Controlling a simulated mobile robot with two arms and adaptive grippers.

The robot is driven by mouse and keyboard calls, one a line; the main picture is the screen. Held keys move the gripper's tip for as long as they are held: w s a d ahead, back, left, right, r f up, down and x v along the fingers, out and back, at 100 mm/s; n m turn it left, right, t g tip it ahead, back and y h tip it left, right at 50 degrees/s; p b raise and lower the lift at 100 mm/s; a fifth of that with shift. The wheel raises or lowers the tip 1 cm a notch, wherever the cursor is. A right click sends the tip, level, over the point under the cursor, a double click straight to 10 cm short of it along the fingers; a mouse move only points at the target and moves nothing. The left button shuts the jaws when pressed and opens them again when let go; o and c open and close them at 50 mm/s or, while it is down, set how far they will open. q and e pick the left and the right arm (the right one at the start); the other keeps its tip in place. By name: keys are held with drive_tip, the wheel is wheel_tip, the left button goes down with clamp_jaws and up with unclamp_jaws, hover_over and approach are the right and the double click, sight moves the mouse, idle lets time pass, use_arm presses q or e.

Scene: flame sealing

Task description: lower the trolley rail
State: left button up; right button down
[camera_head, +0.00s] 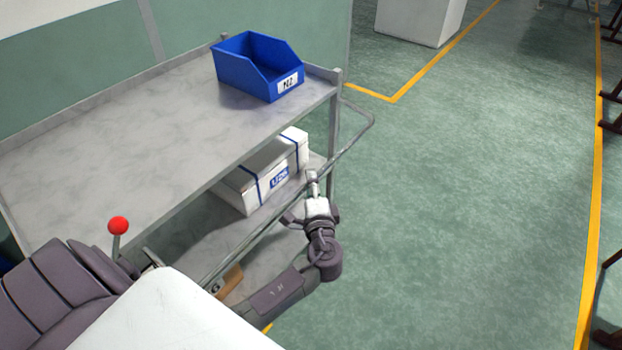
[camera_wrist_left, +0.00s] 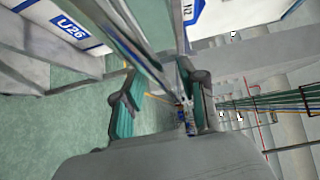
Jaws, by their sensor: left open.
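The trolley (camera_head: 110,130) is a grey metal cart with a top and a lower shelf. Its rail (camera_head: 359,136) is a thin grey tube along the near side, below the top shelf's level, curving round at the far end. My left gripper (camera_head: 309,190) is open at the rail, near the far end. In the left wrist view the rail (camera_wrist_left: 135,45) slants between the spread fingers of the left gripper (camera_wrist_left: 165,92); I cannot tell whether they touch it. My right gripper is not in view.
A blue bin (camera_head: 240,72) stands on the top shelf. A white box (camera_head: 240,193) with blue straps sits on the lower shelf. A red ball-topped lever (camera_head: 118,226) stands at the near left. Green floor (camera_head: 470,200) lies open to the right.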

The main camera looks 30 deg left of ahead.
use_arm(q)
drive_tip(key=shift+w+a, duration=0.35)
clamp_jaws()
